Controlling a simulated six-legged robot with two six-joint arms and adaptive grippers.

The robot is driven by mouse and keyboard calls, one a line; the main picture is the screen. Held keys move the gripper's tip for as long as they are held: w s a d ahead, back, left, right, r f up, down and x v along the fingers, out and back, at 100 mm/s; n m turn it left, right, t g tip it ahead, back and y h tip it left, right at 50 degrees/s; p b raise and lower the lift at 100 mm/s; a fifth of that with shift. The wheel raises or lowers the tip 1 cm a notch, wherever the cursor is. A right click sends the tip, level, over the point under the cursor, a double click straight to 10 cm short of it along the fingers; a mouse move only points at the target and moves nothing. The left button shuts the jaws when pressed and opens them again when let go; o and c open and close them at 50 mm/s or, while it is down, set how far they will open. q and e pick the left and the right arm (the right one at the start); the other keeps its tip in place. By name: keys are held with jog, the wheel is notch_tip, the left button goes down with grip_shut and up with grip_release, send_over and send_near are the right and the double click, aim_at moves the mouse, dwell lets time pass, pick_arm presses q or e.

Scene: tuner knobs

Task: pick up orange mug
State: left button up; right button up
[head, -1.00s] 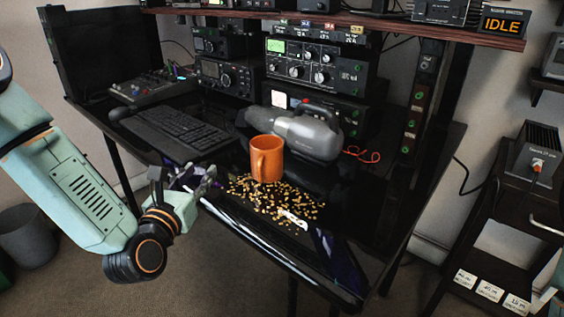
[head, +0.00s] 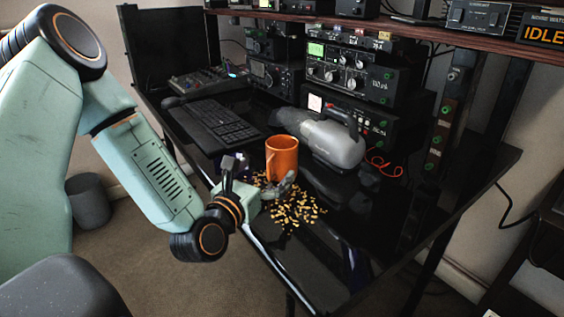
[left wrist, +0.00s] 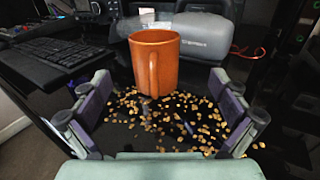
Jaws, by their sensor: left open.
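The orange mug (head: 283,160) stands upright on the black desk, with small tan pieces scattered around its base. In the left wrist view the mug (left wrist: 165,62) is ahead of my fingers, near the middle, with its handle facing the camera. My left gripper (head: 277,188) is low over the desk at the near side of the mug and covers part of its base in the head view. In the left wrist view the left gripper (left wrist: 165,115) is open, one finger on each side, with no mug between the fingertips. My right gripper is not in view.
A grey handheld vacuum (head: 330,140) lies right behind the mug. A keyboard (head: 215,125) is to the left. Radio units (head: 350,75) stand at the back under a shelf. The tan pieces (head: 292,210) cover the desk in front. The desk's right part is clear.

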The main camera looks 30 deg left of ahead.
aim_at(275, 158)
pick_arm(q)
jog(key=shift+w+a+f, duration=0.2)
jog(key=shift+w+a, duration=0.05)
jog(key=shift+w, duration=0.25)
jog(key=shift+w+b, duration=0.45)
jog(key=shift+w, duration=0.45)
jog(key=w, duration=0.2)
jog(key=w+a+b, duration=0.1)
jog(key=w, duration=0.2)
jog(key=shift+w+a, duration=0.1)
jog(key=shift+a, duration=0.05)
jog(key=shift+c, duration=0.5)
jog(key=c, duration=1.4)
jog(key=shift+r, duration=0.1)
